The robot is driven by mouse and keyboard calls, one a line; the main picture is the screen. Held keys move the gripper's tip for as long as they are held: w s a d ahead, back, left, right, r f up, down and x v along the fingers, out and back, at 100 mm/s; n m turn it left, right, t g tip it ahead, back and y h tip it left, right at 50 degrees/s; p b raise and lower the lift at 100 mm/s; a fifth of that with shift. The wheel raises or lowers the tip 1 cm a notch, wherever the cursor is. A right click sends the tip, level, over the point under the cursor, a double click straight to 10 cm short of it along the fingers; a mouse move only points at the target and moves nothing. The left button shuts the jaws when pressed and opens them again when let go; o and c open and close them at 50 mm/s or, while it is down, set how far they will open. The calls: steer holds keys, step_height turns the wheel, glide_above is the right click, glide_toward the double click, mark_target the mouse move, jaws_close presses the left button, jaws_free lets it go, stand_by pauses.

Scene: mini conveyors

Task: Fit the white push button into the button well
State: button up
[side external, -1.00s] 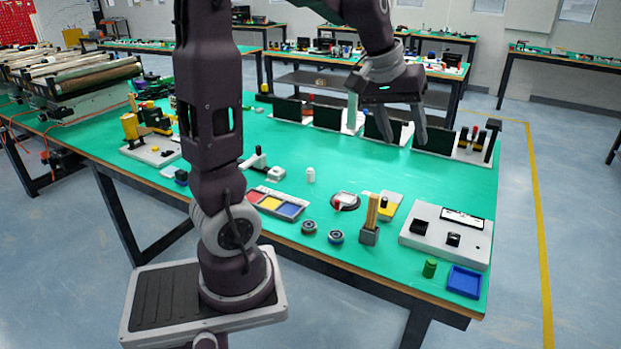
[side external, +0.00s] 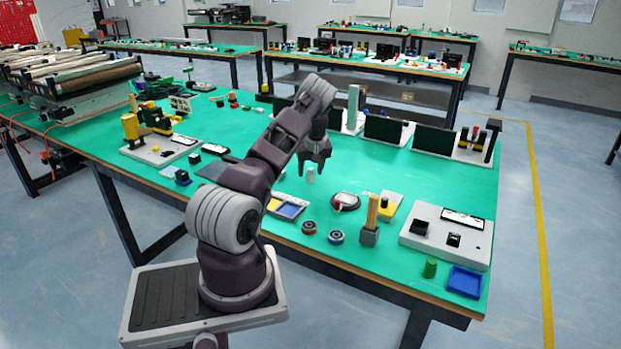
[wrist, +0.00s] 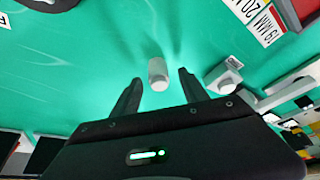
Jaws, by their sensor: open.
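The white push button (side external: 310,176) appears to be the small white cylinder standing on the green table. It also shows in the wrist view (wrist: 157,73), between and slightly beyond the fingertips. My gripper (side external: 314,165) is open and points down just above the button, apart from it. A grey control panel (side external: 418,243) at the right of the table carries black switches and a white label. A small dark spot on its right side may be the button well; I cannot tell.
A tray with coloured compartments (side external: 288,210) lies near the button, partly behind my arm. A round dish (side external: 346,201), two dark rings and a wooden post in a grey block (side external: 370,236) stand to the right.

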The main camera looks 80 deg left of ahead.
steer(key=shift+f, duration=0.1)
jaws_close()
step_height(320, 180, up, 10)
steer(key=shift+w+d, duration=0.15)
steer(key=shift+w, duration=0.1)
steer(key=w+d+r+m, duration=0.1)
steer(key=w+d, duration=0.9)
step_height(320, 180, up, 2)
steer(key=r+m+t, duration=0.1)
steer(key=m+t, duration=0.1)
steer(key=m, duration=0.1)
glide_above(418, 224)
steer(key=d, duration=0.2)
steer(key=f, duration=1)
steer(key=shift+s+f, duration=0.15)
steer(key=shift+s, duration=0.25)
